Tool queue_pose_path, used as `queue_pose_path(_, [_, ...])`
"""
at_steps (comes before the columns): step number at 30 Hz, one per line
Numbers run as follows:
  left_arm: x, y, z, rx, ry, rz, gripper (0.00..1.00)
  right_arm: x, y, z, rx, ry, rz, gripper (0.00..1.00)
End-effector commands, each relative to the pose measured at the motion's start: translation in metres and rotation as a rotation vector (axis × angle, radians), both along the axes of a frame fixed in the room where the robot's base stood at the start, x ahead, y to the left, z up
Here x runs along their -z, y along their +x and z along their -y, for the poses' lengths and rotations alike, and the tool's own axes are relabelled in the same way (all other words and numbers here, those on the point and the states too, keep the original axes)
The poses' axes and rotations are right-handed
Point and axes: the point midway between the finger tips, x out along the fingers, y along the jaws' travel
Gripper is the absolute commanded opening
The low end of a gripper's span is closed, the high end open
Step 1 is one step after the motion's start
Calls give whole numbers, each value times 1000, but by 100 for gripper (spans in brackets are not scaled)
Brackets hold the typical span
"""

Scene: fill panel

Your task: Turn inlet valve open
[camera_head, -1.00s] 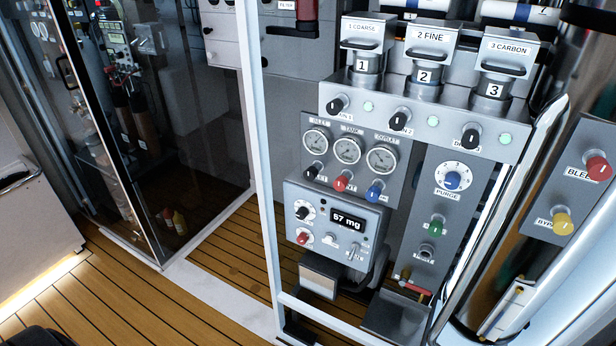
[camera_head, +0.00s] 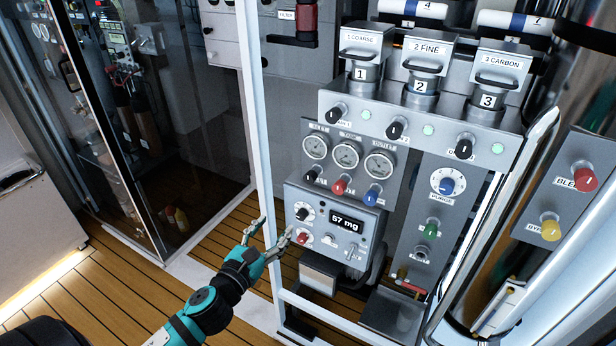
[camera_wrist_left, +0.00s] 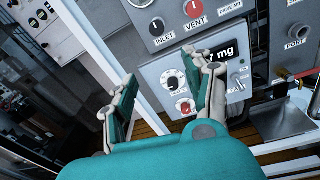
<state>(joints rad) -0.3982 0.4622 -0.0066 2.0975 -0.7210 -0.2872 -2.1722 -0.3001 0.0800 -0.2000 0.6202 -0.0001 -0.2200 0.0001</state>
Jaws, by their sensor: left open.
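The inlet valve (camera_head: 313,174) is a small black knob below the left-hand gauge on the grey panel. In the left wrist view the black knob (camera_wrist_left: 157,27) sits above the word INLET, near the top edge. Beside it are a red VENT knob (camera_head: 341,185) and a blue knob (camera_head: 373,196). My left gripper (camera_head: 275,230) is open and empty, low and to the left of the inlet valve, apart from it. In the left wrist view its two fingers (camera_wrist_left: 160,85) are spread in front of the display box. My right gripper is not in view.
A white upright post (camera_head: 257,120) stands at the panel's left, behind my left gripper in the picture. The display box (camera_head: 335,228) reading 57 mg, with a black and a red knob, is below the valves. Open wooden floor (camera_head: 110,285) lies to the left.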

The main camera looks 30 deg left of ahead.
Motion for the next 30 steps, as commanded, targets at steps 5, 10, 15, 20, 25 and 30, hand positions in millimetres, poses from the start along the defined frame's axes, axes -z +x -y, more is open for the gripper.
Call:
queue_pose_path(5, [-25, 3, 5, 16, 99, 44, 52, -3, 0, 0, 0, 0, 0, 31])
queue_pose_path(10, [-27, 27, 4, 15, 98, 45, 52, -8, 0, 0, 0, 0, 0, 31])
queue_pose_path(15, [-27, 64, 4, 14, 94, 45, 52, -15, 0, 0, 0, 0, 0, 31])
queue_pose_path(20, [-27, 100, 3, 14, 93, 44, 52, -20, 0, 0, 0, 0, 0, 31])
queue_pose_path(25, [-26, 135, 3, 14, 92, 43, 52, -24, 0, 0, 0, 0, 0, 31])
queue_pose_path(30, [-24, 159, 2, 14, 92, 41, 52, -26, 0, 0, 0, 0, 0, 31])
